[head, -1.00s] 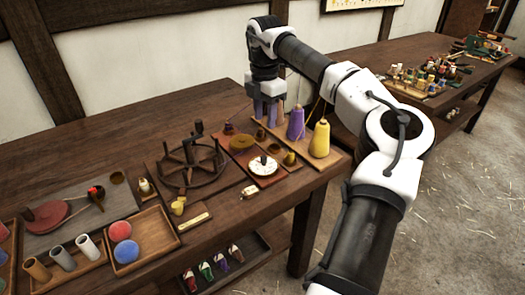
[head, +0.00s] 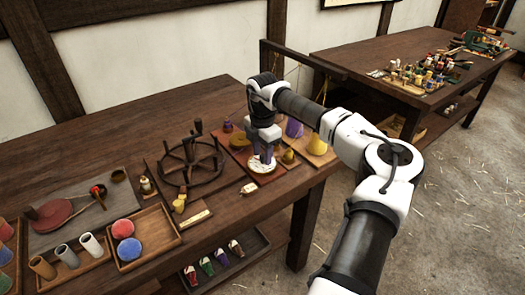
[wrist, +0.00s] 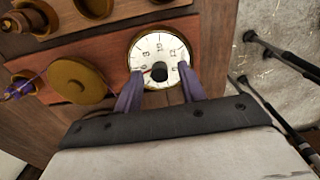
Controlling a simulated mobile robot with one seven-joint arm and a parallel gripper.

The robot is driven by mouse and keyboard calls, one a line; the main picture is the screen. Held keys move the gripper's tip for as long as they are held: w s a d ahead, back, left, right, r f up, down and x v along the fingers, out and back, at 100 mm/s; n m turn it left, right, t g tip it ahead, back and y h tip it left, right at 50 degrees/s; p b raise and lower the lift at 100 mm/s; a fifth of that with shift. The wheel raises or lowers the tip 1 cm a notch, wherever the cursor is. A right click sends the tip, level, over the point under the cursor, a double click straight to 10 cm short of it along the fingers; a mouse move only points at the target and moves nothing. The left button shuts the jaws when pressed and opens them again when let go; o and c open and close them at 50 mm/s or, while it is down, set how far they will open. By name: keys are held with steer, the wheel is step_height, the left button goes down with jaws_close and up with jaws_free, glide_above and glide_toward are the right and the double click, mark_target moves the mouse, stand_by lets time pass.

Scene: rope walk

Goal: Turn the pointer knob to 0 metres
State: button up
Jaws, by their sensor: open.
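The white round dial (wrist: 160,45) with a brass rim and black numbers sits on a reddish-brown board. Its dark pointer knob (wrist: 159,72) is at the dial's middle in the wrist view. A short red mark shows left of the knob, near the lower numbers; the exact reading is too small to tell. My gripper (wrist: 161,84) is open, with its purple fingers on either side of the knob; I cannot tell whether they touch it. In the head view my gripper (head: 263,158) points down over the dial (head: 262,174) and hides the knob and part of the face.
A dark spoked wheel (head: 190,168) stands left of the dial. A yellow cone (head: 316,145) and a purple cone (head: 293,128) stand behind it to the right. A round brown disc (wrist: 80,80) lies beside the dial. The table's front edge is close to the dial.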

jaws_close()
steer(key=shift+n, duration=0.3)
